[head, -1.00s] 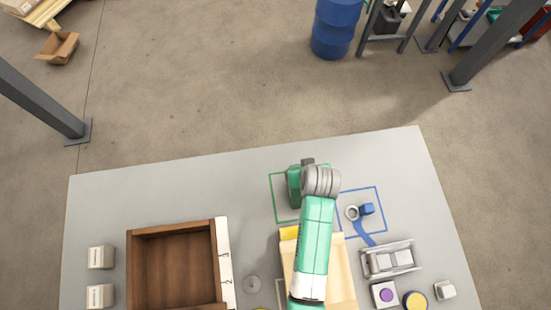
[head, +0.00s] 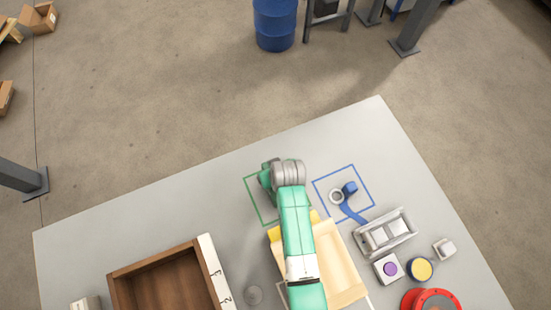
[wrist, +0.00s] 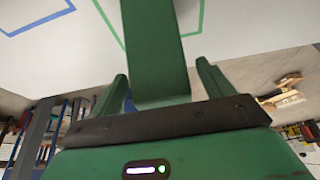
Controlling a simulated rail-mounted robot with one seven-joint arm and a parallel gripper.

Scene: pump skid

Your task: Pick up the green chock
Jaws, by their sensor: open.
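A long green piece, apparently the green chock (wrist: 155,45), shows in the wrist view between the two fingers of my gripper (wrist: 162,72). The fingers are apart, one on each side of it; I cannot tell whether they touch it. In the head view my gripper (head: 266,177) is at the green square outline (head: 249,197) on the grey table. There my wrist and arm cover that spot, and I cannot make out the chock apart from the green gripper.
A blue part (head: 349,189) lies in a blue outline right of my arm. A pale wooden tray (head: 343,265) is below the arm. A grey fixture (head: 386,234), a purple button box (head: 388,268) and a red round part (head: 432,303) stand right. A wooden box (head: 118,290) is left.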

